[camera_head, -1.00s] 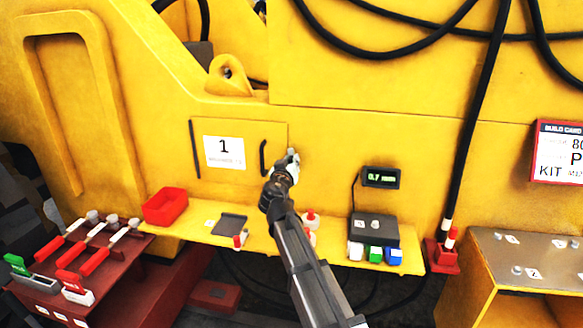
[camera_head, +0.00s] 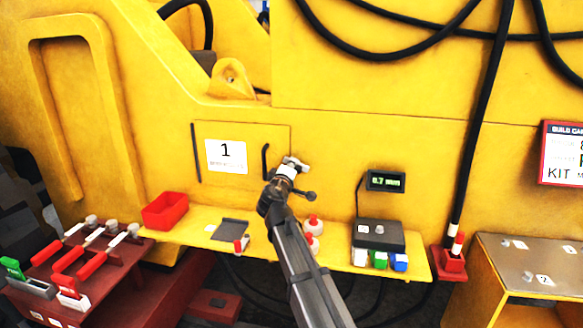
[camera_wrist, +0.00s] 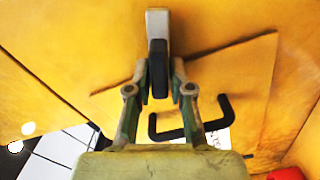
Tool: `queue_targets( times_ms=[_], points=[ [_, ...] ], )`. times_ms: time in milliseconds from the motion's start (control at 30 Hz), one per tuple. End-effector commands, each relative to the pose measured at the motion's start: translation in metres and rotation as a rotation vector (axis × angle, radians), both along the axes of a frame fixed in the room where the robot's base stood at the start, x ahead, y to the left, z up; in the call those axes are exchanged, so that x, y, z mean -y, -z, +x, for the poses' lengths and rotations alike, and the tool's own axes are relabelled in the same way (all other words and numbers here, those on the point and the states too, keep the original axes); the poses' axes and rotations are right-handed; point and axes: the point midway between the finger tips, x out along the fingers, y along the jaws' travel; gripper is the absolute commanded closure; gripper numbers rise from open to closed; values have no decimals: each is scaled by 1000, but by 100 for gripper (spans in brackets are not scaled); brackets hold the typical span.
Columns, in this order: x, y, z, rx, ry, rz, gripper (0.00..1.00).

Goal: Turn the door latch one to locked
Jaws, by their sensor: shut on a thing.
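The door (camera_head: 240,187) is a yellow panel with a white label marked 1 (camera_head: 227,156) and a black pull handle (camera_head: 266,161). The door latch (camera_head: 297,161) is at the door's right edge, partly hidden by my gripper in the head view. In the wrist view the latch shows as a pale grey block (camera_wrist: 157,22) with a dark lever (camera_wrist: 158,72). My gripper (camera_wrist: 159,78) is shut on the latch, a fingertip on each side of the lever. It also shows in the head view (camera_head: 288,170). The black pull handle is behind the fingers in the wrist view (camera_wrist: 222,124).
Below the door is a yellow shelf (camera_head: 190,237) with a red bin (camera_head: 166,210), red-and-white bottles (camera_head: 314,222) and a gauge box (camera_head: 378,234) with a display (camera_head: 386,181). A red tool rack (camera_head: 85,265) stands at left. Black hoses hang above.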

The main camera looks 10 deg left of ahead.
Motion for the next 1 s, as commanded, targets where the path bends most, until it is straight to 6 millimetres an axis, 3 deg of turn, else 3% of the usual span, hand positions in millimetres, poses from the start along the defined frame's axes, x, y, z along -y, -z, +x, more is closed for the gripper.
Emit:
queue_targets(
  times_ms=[500, 1000],
  points=[
    [-1, 3, 0, -39, 0, -330, 100],
    [-1, 4, 1, -45, 1, -382, 100]
  ],
)
